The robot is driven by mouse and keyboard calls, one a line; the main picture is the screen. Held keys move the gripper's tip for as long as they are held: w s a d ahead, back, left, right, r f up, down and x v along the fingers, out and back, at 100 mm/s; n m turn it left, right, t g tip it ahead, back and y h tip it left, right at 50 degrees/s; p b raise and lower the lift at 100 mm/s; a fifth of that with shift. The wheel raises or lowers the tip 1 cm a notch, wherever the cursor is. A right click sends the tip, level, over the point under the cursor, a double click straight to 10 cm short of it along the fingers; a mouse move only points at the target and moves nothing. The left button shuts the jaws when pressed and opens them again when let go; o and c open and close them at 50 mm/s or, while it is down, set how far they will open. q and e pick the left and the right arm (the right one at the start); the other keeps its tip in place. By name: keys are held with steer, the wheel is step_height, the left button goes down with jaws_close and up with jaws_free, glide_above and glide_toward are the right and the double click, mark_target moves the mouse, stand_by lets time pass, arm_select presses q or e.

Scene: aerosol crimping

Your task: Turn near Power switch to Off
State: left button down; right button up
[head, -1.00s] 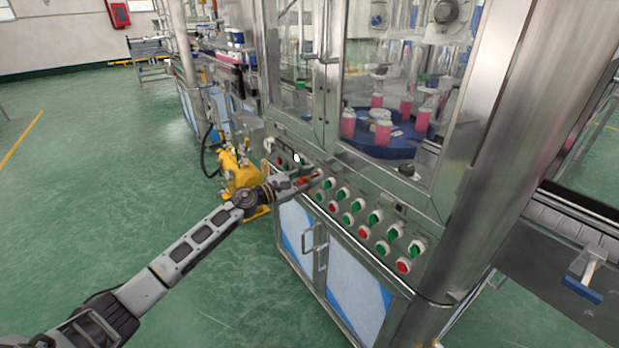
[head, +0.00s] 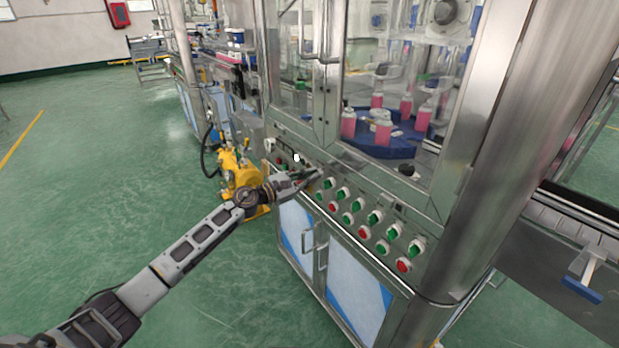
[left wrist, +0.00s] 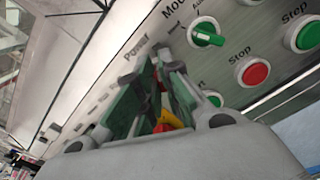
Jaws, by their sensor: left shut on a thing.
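The near Power switch (left wrist: 165,122), seen as a red and yellow part under the POWER lettering, sits between the fingers of my left gripper (left wrist: 158,85) in the left wrist view. The fingers are shut on it and hide most of it, so its exact angle cannot be read. In the head view my left gripper (head: 308,176) reaches from the left to the left part of the sloped control panel (head: 345,190) and covers the switch there. My right gripper is not in view.
Right of the gripper on the panel are several green and red controls, including a green Mode knob (left wrist: 207,34) and a red Stop button (left wrist: 255,73) close by. A yellow machine (head: 238,172) stands left of the cabinet. Glass doors rise above the panel.

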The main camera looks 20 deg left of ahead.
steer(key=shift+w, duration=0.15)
arm_select(q)
steer(key=shift+w+a+n+p, duration=0.15)
steer(key=shift+n+p, duration=1.3)
steer(key=shift+n, duration=1.55)
steer(key=shift+w+a+n+p, duration=0.1)
steer(key=shift+n+p, duration=1.3)
steer(key=shift+n, duration=1.6)
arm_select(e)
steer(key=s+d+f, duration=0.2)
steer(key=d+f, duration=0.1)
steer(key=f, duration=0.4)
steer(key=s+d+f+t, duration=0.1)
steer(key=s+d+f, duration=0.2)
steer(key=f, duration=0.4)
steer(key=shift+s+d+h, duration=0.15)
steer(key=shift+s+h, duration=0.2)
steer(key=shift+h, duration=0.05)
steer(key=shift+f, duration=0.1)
arm_select(q)
steer(key=c, duration=1.6)
jaws_free()
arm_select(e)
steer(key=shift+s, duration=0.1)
arm_select(q)
steer(key=shift+s, duration=0.1)
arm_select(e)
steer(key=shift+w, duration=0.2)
